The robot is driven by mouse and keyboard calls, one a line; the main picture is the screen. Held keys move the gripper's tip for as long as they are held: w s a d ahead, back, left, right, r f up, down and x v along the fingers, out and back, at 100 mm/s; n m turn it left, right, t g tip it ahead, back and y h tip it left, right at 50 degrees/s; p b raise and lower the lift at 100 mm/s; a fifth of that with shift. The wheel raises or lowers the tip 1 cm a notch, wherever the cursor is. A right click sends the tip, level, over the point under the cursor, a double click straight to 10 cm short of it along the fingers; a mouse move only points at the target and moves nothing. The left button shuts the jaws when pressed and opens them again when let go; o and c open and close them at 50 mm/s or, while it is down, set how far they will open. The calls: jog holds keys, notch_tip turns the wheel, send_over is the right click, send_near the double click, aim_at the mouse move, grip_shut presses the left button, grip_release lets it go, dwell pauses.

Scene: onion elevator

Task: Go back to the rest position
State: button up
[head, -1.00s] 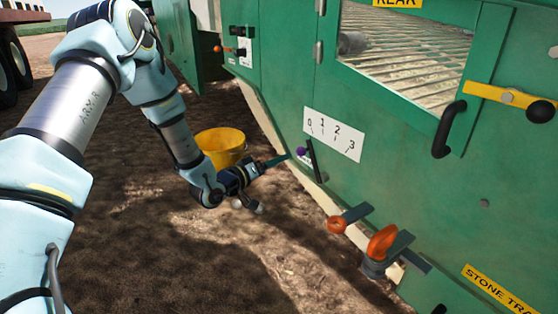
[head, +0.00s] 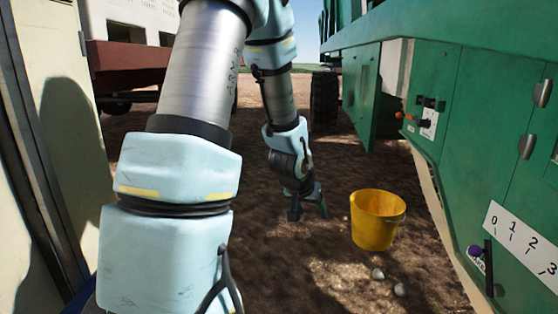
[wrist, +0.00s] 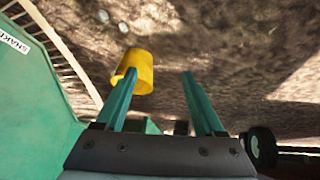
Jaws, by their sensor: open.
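My gripper (head: 308,208) hangs in the air over the bare soil, to the left of the yellow bucket in the head view. Its two green fingers stand apart in the wrist view (wrist: 160,95), with nothing between them. The dial lever with a purple knob (head: 475,251) is on the green machine (head: 475,110) at the right, by a white plate (head: 522,245) numbered from 0. My gripper is well away from this lever. My arm reaches forward down the middle of the head view.
A yellow bucket (head: 377,219) stands on the soil near the machine, with pale round things (head: 378,274) nearby. A red trailer (head: 128,65) stands at the back left. A pale panel (head: 45,150) is close at the left. Open soil lies between.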

jog(key=s+a+r+n+g+y+p, duration=0.15)
jog(key=s+a+r, duration=0.25)
jog(key=s+a, duration=0.4)
jog(key=s+a+r+n+g+y+p, duration=0.1)
jog(key=s+a+r+n+g+y, duration=0.2)
jog(key=s+a, duration=0.45)
notch_tip(320, 180, up, 38)
jog(key=m+h+p, duration=0.1)
jog(key=p, duration=3.6)
jog(key=shift+w+p, duration=0.3)
jog(key=shift+w, duration=0.1)
